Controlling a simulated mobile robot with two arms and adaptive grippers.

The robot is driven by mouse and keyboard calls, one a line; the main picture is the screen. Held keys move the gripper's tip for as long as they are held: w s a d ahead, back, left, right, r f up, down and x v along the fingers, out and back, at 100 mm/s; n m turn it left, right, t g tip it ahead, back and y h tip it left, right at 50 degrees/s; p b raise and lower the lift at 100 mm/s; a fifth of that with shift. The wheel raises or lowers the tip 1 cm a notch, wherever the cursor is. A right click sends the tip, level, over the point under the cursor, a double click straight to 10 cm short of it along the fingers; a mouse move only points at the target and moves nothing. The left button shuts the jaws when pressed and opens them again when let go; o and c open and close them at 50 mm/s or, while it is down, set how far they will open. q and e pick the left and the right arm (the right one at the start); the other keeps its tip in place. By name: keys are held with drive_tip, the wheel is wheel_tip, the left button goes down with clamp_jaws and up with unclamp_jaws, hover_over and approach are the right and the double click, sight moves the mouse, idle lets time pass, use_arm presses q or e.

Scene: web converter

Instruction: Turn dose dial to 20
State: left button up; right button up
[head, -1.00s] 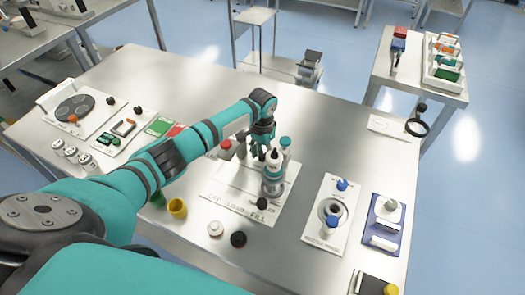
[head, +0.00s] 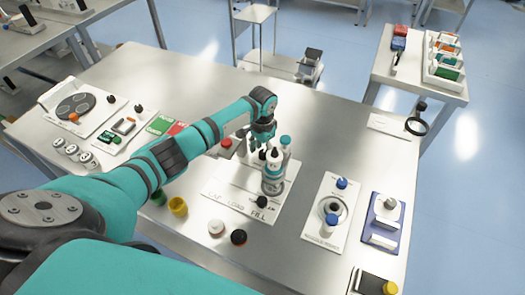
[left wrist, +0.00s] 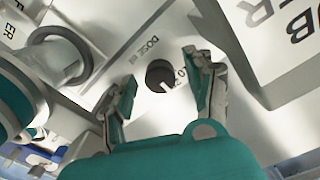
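The dose dial (left wrist: 160,75) is a small round black knob with a white pointer mark, on a pale panel in the left wrist view. The word DOSE is printed beside it, and a partly covered number sits on its other side. The pointer faces the lower right of that picture. My left gripper (left wrist: 162,92) is open, with one finger on each side of the dial; I cannot tell whether either finger touches it.
Loose caps and a yellow cup (head: 178,206) lie in front. A white board with blue-capped vials (head: 327,212) is at right.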

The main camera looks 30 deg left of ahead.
sight(262, 153)
use_arm(q)
wheel_tip(262, 153, up, 12)
idle(0.6)
idle(0.5)
